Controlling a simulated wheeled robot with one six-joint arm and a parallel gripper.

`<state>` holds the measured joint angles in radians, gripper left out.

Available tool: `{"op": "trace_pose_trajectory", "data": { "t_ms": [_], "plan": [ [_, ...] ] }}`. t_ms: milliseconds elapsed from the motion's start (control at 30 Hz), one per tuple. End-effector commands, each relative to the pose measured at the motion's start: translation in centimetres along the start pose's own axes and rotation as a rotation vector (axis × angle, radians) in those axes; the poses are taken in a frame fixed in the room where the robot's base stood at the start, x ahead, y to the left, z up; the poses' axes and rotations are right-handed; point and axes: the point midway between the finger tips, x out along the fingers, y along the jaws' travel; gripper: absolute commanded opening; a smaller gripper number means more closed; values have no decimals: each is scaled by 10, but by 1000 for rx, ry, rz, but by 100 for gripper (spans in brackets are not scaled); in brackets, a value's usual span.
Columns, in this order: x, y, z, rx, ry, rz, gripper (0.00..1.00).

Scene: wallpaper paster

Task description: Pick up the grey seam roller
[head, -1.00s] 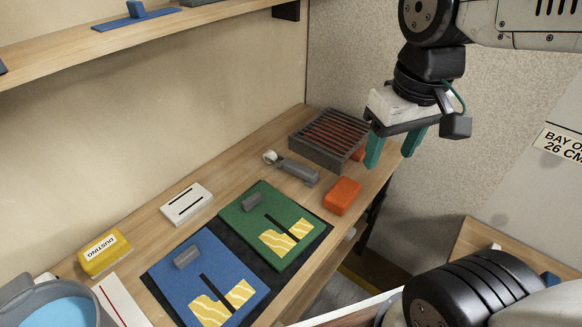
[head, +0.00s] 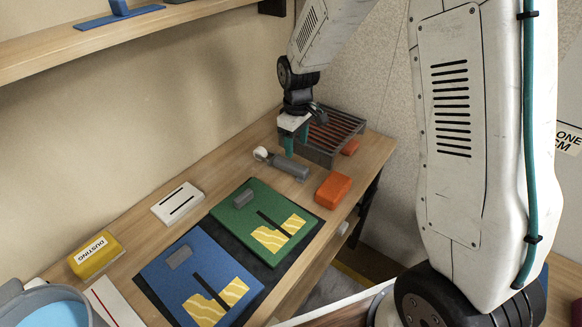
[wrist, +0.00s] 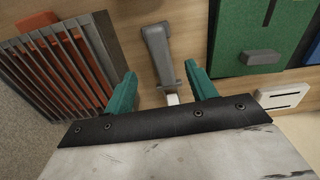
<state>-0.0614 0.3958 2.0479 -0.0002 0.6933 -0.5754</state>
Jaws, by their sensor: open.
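The grey seam roller (head: 287,166) lies on the wooden bench, its pale roller end toward the left and its grey handle toward the right. In the wrist view its handle (wrist: 157,50) runs up and away between my two fingers, and its roller end is partly hidden by my gripper's body. My gripper (head: 296,146) is open, with teal fingers, above the roller beside the slatted box. In the wrist view the open fingers (wrist: 163,92) stand on either side of the roller, and nothing is held. I cannot tell the exact height above the bench.
A dark slatted box (head: 325,150) with orange-red inside stands close beside the roller. An orange block (head: 333,189) sits in front. A green board (head: 240,205), a blue board (head: 165,280), a white slotted block (head: 178,204) and a yellow dusting block (head: 96,253) lie leftward. A shelf (head: 40,57) hangs above.

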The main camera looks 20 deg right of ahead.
Motion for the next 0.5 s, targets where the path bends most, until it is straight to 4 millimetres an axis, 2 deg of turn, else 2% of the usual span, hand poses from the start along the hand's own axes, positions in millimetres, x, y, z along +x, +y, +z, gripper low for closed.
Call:
{"op": "trace_pose_trajectory", "data": {
  "t_ms": [33, 200, 500],
  "plan": [
    [10, 2, -4, -11, -3, -2, 56],
    [27, 4, -9, -31, -5, -3, 56],
    [61, 3, -7, -31, -6, -4, 56]
  ]
}}
